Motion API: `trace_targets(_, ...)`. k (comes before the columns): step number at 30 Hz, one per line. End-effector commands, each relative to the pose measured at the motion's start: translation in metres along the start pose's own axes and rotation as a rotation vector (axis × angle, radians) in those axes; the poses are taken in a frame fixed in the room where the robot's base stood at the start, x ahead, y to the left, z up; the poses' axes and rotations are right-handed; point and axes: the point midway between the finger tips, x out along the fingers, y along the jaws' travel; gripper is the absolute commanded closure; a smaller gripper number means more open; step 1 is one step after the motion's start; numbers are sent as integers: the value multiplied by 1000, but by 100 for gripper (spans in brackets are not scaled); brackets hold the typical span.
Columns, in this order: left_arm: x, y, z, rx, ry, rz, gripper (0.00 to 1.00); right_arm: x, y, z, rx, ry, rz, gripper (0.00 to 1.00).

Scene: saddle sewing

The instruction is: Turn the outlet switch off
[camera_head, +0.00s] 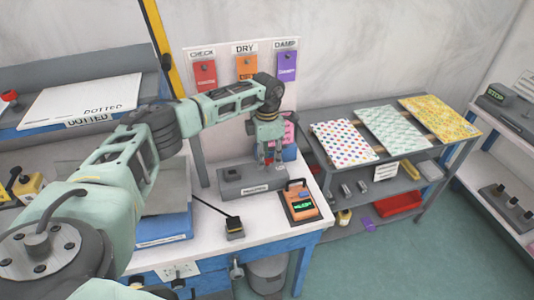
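A long grey box with a pale label (252,181), which looks like the outlet, lies on the white workbench (215,222) below the sign panel. A small dark part sits on its top left, too small to tell whether it is the switch or its position. My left arm reaches in from the left, and my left gripper (267,158) points down just above the right part of the box. Whether it touches the box is unclear, and the fingers are too small to tell open from shut. My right gripper is not in view.
A small dark block with a cable (234,228) lies in front. A pink and blue item (289,138) is behind the gripper. Patterned sheets (343,142) lie on a shelf unit at right.

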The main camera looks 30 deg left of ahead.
Motion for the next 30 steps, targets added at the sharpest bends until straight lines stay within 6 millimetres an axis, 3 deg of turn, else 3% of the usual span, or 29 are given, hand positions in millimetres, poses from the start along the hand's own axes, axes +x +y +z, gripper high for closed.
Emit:
trace_targets(7,1,0,0,1,0,0,73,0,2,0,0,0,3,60)
trace_targets(16,1,0,0,0,-1,0,99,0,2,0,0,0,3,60)
trace_targets(30,0,0,0,-28,-1,1,100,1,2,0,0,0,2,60)
